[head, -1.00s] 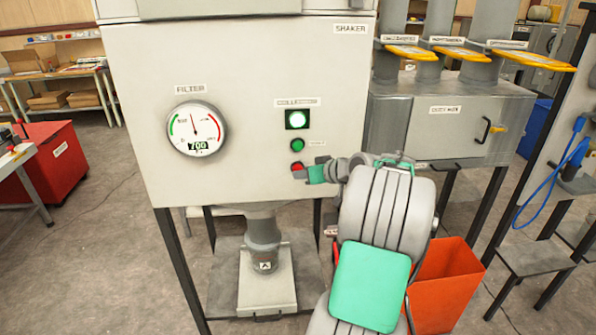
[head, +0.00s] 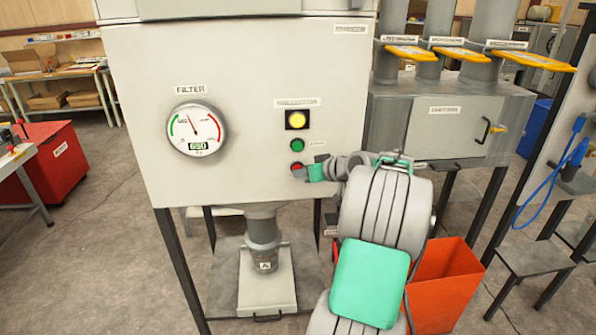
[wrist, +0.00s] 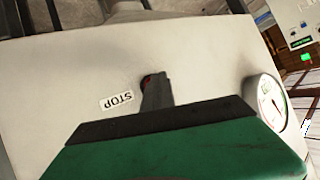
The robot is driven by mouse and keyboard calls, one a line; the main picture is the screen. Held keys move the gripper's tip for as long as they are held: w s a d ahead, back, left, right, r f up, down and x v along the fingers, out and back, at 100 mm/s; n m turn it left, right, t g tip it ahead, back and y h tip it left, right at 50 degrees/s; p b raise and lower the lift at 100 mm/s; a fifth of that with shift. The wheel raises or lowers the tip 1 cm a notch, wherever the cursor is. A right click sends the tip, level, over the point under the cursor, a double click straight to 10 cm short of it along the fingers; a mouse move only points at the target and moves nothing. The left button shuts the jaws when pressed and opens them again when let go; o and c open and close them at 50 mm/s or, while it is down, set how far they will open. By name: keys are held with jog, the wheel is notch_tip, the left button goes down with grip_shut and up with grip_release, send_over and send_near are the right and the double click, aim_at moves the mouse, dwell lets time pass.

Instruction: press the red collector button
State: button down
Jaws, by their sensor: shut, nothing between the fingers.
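The red button (head: 297,167) is the lowest on the front of the grey cabinet, below a green button (head: 297,145) and a lamp (head: 296,119) that glows yellow. My gripper (head: 301,172) is shut and empty, with its tip at the red button. In the wrist view my closed fingers (wrist: 154,92) cover most of the red button (wrist: 147,79), beside a label reading STOP (wrist: 116,101). The fingertips look to be touching it, though the exact contact is hidden.
A round gauge (head: 194,130) reading about 690 is on the cabinet (head: 240,60) at left. An orange bin (head: 445,285) stands below right of my arm. Yellow slide handles (head: 460,53) and a grey box (head: 450,125) stand to the right.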

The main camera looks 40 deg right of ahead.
dwell(0.4)
jog(key=shift+s+a+b, duration=0.5)
jog(key=shift+s+b, duration=0.05)
jog(key=shift+s, duration=0.15)
jog(key=s+a+b, duration=0.1)
jog(key=s, duration=0.1)
jog(key=s+a+b, duration=0.1)
jog(key=s, duration=0.1)
jog(key=shift+a, duration=0.4)
dwell(0.3)
